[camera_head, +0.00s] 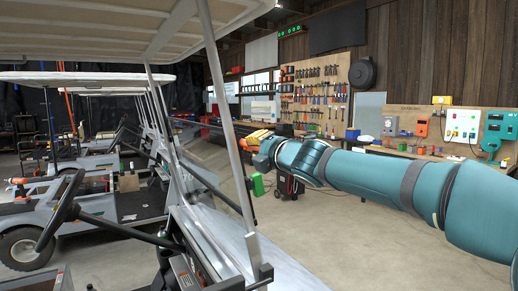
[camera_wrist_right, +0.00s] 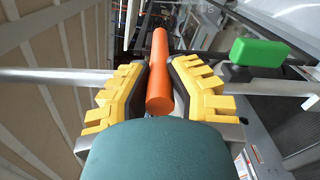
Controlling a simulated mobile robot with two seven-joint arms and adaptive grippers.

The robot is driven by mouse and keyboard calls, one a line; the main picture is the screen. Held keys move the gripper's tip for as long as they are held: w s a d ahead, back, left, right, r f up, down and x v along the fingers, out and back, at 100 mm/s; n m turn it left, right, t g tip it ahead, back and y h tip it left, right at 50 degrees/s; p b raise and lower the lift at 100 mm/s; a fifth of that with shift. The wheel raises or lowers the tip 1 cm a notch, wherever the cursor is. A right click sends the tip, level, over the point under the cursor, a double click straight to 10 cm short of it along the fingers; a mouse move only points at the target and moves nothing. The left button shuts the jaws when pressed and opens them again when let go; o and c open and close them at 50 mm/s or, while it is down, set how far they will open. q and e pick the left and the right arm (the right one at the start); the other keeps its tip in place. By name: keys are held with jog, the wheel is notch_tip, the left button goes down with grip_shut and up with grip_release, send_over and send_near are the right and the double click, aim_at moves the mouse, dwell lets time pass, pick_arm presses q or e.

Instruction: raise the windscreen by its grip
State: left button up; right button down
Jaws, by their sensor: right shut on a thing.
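The windscreen (camera_head: 212,160) is a clear panel at the front of the nearest golf cart, seen beside the slanted roof post in the head view. My right gripper (camera_head: 255,141) reaches in from the right to the front of the cart. In the right wrist view, the yellow fingers of this gripper (camera_wrist_right: 160,92) are shut on an orange cylindrical grip (camera_wrist_right: 159,65). A pale bar runs across behind the fingers. A green block (camera_wrist_right: 258,52) sits to the right of the grip, apart from the fingers. My left gripper is not in view.
The cart's pale roof (camera_head: 110,25) hangs above, with its post (camera_head: 228,115) close to my right gripper. The steering wheel (camera_head: 62,208) is at the lower left. More carts stand at the left. Open concrete floor (camera_head: 350,240) lies at the right, before a tool wall (camera_head: 315,95).

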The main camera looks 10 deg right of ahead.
jog(key=c, duration=0.8)
grip_release()
jog(key=shift+a, duration=0.35)
jog(key=shift+c, duration=0.2)
jog(key=shift+d, duration=0.2)
jog(key=v, duration=1.2)
